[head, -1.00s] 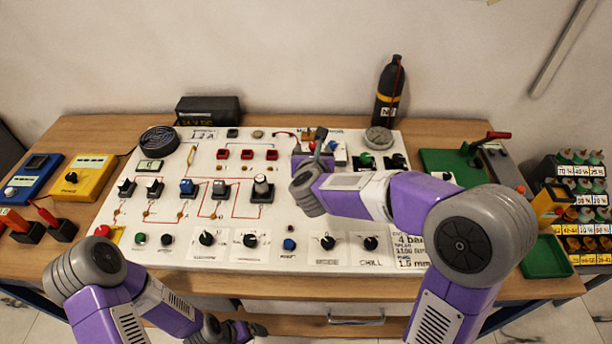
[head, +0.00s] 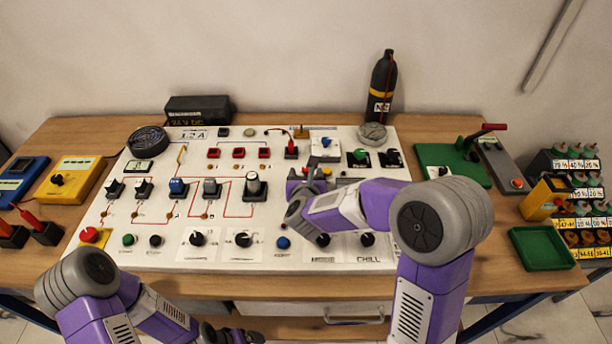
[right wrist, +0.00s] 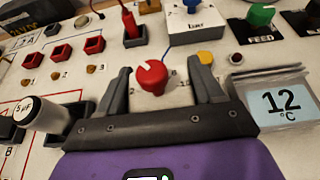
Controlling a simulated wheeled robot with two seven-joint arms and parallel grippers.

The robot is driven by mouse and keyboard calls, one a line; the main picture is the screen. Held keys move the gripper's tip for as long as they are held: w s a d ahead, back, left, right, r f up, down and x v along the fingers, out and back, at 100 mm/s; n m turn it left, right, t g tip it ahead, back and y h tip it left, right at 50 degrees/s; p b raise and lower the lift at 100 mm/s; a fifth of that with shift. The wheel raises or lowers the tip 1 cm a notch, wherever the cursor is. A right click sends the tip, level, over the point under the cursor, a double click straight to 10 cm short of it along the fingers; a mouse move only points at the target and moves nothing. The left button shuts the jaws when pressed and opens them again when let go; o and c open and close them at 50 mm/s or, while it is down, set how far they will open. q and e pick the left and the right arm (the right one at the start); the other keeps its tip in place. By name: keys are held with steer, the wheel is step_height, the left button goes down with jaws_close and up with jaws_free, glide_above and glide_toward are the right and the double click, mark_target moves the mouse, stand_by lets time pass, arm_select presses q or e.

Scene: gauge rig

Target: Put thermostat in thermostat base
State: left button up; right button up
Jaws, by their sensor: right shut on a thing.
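The thermostat, a pale piece with a red knob (right wrist: 150,77) and dial marks, is between the fingers of my right gripper (right wrist: 160,85) in the right wrist view. The fingers are shut on its sides. In the head view my right gripper (head: 309,174) is over the middle-right of the white panel (head: 130,206), below the blue-knob block. I cannot make out the thermostat base; the gripper and arm cover that area. My left gripper (head: 236,336) is low at the bottom edge, away from the panel, and its jaws are unclear.
A clear-sided block with a 12 °C display (right wrist: 284,104) stands right of the gripper. A blue-knob bar block (right wrist: 194,24) and red plug socket (right wrist: 128,28) lie beyond it. A black-and-white capacitor (right wrist: 45,116) stands to the left. Switches and knobs crowd the panel.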

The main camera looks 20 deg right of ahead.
steer(key=shift+f, duration=0.1)
steer(key=o, duration=0.7)
steer(key=shift+f, duration=0.1)
steer(key=o, duration=0.5)
steer(key=shift+s+a+r, duration=0.1)
steer(key=shift+r, duration=0.25)
steer(key=p+v, duration=0.1)
steer(key=v, duration=1)
steer(key=shift+s, duration=0.35)
